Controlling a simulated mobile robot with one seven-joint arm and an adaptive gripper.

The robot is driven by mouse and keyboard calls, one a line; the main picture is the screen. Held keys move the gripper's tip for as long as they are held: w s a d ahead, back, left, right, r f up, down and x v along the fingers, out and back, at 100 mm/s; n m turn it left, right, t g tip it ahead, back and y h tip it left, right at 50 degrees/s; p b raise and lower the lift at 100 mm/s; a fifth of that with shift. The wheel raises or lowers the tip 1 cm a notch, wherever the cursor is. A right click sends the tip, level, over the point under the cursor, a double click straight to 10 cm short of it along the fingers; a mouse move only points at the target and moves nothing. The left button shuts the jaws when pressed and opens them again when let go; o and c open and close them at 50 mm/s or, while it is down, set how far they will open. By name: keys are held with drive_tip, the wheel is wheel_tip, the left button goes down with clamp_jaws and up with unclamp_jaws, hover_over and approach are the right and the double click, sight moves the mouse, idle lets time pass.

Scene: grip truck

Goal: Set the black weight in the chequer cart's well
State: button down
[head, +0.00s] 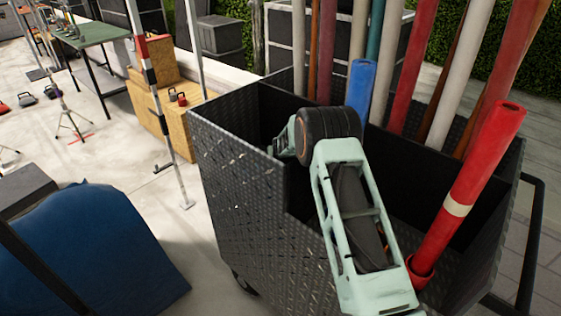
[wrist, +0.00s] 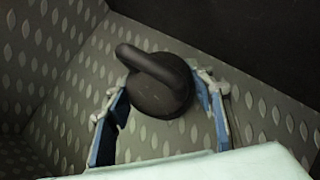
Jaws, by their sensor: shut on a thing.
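The chequer cart (head: 240,185) stands in the middle of the head view, a black bin with diamond-plate walls. Its inner chequered walls also show in the wrist view (wrist: 62,100). My gripper (wrist: 163,84) is down inside the cart's well, its fingers on either side of the black weight (wrist: 160,98) and shut on it. The weight is round and dark, with a thick handle pointing up and left in the wrist view. In the head view my arm and the cart wall hide the weight. I cannot tell whether the weight touches the well's floor.
Several upright poles and tubes fill the cart's back and right, including a red tube (head: 468,190) and a blue tube (head: 361,88). A wooden step box (head: 165,120) and a green table (head: 98,36) stand to the left. A blue-draped shape (head: 95,250) lies front left.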

drive_tip(key=c, duration=0.9)
unclamp_jaws()
drive_tip(key=shift+r, duration=0.15)
drive_tip(key=shift+c, duration=0.2)
drive_tip(key=shift+r+p, duration=0.75)
drive_tip(key=shift+r, duration=0.05)
drive_tip(key=shift+s+b, duration=0.3)
drive_tip(key=shift+b, duration=0.25)
drive_tip(key=b+v, duration=0.2)
drive_tip(key=v, duration=0.9)
drive_tip(key=shift+s+r+b, duration=0.15)
drive_tip(key=shift+b, duration=0.15)
